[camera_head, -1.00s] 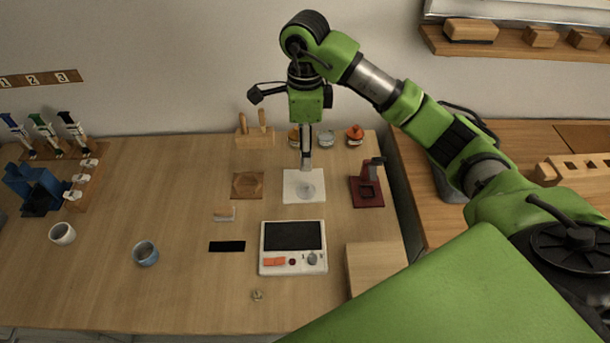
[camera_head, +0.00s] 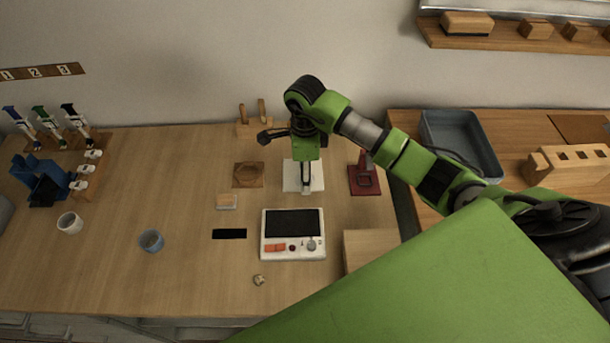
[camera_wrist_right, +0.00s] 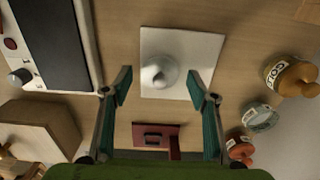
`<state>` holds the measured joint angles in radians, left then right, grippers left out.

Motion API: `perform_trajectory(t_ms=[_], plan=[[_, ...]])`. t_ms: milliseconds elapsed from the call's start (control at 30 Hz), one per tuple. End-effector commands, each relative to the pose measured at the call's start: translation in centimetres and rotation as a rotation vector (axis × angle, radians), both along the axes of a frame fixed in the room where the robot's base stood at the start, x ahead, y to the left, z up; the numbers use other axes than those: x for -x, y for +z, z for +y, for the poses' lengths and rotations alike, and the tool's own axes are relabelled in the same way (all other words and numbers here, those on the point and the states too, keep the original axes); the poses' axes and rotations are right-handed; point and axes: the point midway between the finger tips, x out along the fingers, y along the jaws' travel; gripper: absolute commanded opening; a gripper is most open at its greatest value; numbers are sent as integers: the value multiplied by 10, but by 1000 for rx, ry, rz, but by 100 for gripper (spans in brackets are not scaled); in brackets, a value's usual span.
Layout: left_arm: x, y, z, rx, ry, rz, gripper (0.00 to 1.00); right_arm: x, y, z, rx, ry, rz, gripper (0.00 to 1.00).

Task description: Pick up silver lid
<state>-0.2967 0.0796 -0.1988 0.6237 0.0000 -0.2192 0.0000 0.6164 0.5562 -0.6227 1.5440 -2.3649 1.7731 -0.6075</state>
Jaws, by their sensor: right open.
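My right gripper (camera_head: 305,186) is open and points down above a white square sheet (camera_head: 289,178) at the back of the table. In the right wrist view the open fingers (camera_wrist_right: 158,80) are on both sides of a small pale rounded object (camera_wrist_right: 160,75) on the sheet (camera_wrist_right: 206,48), with nothing gripped. A pale grey, silvery-topped jar (camera_wrist_right: 260,117) stands off to the right there, between a gold-topped jar (camera_wrist_right: 293,78) and an orange-topped jar (camera_wrist_right: 240,149). I cannot tell whether the pale object is a lid. My arm hides the jars in the head view. My left gripper is not in view.
A white scale (camera_head: 292,252) with a dark top is in front of the sheet. A dark red stand (camera_head: 364,181) is to its right, a wooden coaster (camera_head: 248,174) to its left. A wooden block (camera_head: 369,248) is at front right.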

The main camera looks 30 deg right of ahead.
Motion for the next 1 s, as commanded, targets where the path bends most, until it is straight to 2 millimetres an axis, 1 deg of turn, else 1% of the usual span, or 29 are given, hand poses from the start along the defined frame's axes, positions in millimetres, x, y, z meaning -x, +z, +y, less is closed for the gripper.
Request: perform_trajectory(t_ms=[100, 233, 267, 300, 367, 400, 800, 867, 1000], plan=[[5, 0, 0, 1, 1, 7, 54, 0, -4, 0, -1, 0, 0, 53], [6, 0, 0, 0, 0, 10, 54, 0, -4, 0, 0, 0, -1, 53], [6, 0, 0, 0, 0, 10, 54, 0, -4, 0, 0, 0, -1, 51], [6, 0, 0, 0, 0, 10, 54, 0, -3, 0, 0, 0, -1, 41], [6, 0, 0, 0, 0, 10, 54, 0, -3, 0, 0, 0, -1, 28], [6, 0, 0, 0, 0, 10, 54, 0, -3, 0, 0, 0, -1, 25], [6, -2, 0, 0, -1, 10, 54, -1, -1, 0, 0, 0, -2, 25], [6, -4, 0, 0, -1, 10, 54, -1, 1, -1, 1, 0, -4, 25], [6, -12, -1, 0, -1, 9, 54, -2, 15, -1, 1, 1, -7, 25]])
